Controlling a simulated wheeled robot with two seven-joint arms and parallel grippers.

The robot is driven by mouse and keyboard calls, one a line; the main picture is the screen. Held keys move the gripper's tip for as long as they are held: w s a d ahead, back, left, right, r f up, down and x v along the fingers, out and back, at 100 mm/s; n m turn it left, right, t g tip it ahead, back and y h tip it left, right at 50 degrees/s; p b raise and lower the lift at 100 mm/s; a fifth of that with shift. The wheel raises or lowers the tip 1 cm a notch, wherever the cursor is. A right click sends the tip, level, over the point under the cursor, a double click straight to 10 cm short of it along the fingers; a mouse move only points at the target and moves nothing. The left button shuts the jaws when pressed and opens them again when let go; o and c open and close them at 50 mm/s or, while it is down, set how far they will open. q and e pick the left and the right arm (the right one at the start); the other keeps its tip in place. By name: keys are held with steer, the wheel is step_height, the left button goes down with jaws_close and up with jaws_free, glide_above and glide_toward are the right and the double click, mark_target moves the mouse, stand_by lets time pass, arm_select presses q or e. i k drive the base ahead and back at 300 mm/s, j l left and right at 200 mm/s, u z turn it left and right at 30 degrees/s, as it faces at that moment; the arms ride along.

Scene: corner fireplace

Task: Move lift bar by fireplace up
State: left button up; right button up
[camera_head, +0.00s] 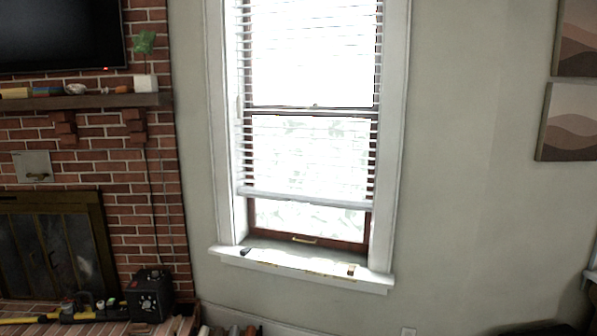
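A white-framed window stands right of the brick fireplace in the head view. White slatted blinds (310,155) hang over most of it. Their white bottom bar (305,199) sits a little above the sill and slopes slightly down to the right. A small lift handle (305,239) shows on the brown lower sash rail below the bar. A strip of bare glass lies between the bar and this rail. Neither of my grippers shows in this view.
The white sill (300,267) juts out and bears small items. A black box with knobs (149,294) stands on the hearth beside several tools. A wooden mantel (80,101) projects at left. The wall right of the window is bare up to two pictures (570,122).

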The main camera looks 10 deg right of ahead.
mark_target(265, 197)
steer(key=i+l, duration=0.15)
steer(key=i, duration=0.4)
steer(key=i+l, duration=0.15)
steer(key=i, duration=0.4)
steer(key=i+l+z, duration=0.1)
steer(key=i, duration=0.45)
